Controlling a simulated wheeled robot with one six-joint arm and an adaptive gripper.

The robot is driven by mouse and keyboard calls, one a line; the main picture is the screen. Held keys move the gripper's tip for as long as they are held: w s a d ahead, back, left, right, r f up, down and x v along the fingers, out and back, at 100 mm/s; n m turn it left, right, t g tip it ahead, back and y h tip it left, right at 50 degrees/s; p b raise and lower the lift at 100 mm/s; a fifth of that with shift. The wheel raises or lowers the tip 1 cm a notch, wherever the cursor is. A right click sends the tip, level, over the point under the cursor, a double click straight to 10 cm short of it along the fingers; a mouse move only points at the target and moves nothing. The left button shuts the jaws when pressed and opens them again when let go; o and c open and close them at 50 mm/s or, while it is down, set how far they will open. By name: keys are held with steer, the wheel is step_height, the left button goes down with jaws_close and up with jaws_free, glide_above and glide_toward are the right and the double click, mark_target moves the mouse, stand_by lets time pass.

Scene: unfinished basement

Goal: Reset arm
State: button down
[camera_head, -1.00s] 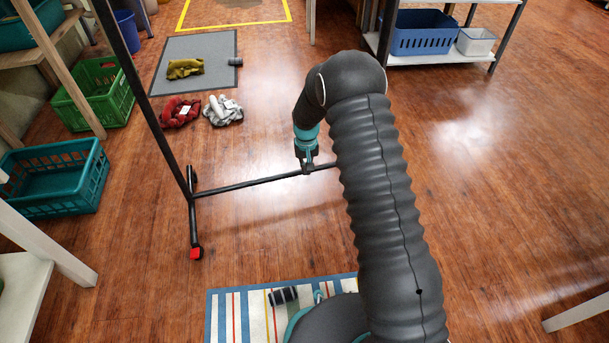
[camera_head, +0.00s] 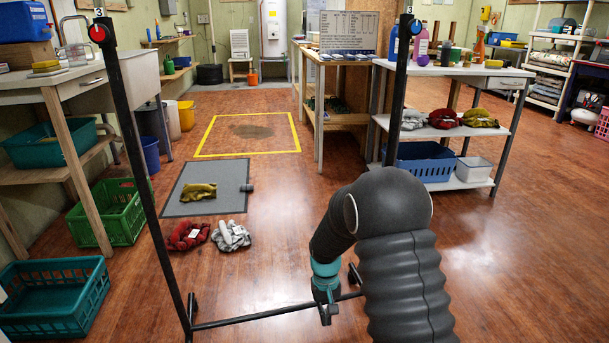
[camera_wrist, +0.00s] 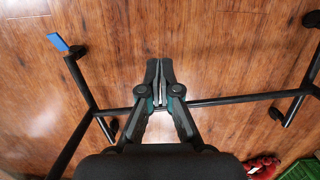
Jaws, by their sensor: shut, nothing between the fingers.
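My gripper (camera_head: 326,309) hangs at the end of my dark arm, right of the middle in the head view, pointing down. In the wrist view my gripper (camera_wrist: 160,66) has its two fingers together with nothing between them. Below it is the wooden floor (camera_wrist: 220,50). The lower bar of a black wheeled frame (camera_head: 265,314) passes close by the gripper in the head view. In the wrist view this bar (camera_wrist: 235,99) runs across behind the fingers; I cannot tell how far apart they are.
A teal crate (camera_head: 52,325) and a green crate (camera_head: 125,232) stand at left. A grey mat (camera_head: 205,206) holds a yellow-green cloth; red (camera_head: 187,236) and grey (camera_head: 231,236) bundles lie before it. A shelf table (camera_head: 470,72) stands at right. Floor between is open.

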steer(key=s+d+r+t+p, duration=0.2)
steer(key=s+r, duration=0.6)
steer(key=r, duration=0.4)
steer(key=s+d+r+m+t+p, duration=0.1)
steer(key=s+d+r+t+p, duration=0.2)
steer(key=s+r, duration=0.6)
steer(key=s+d+r+t+p, duration=0.2)
steer(key=s+d+r, duration=0.3)
steer(key=r, duration=1.2)
steer(key=s, duration=0.4)
steer(key=shift+s+r+m+p, duration=0.15)
steer(key=shift+s+m+p, duration=0.1)
steer(key=shift+m+p, duration=0.15)
steer(key=shift+a, duration=0.1)
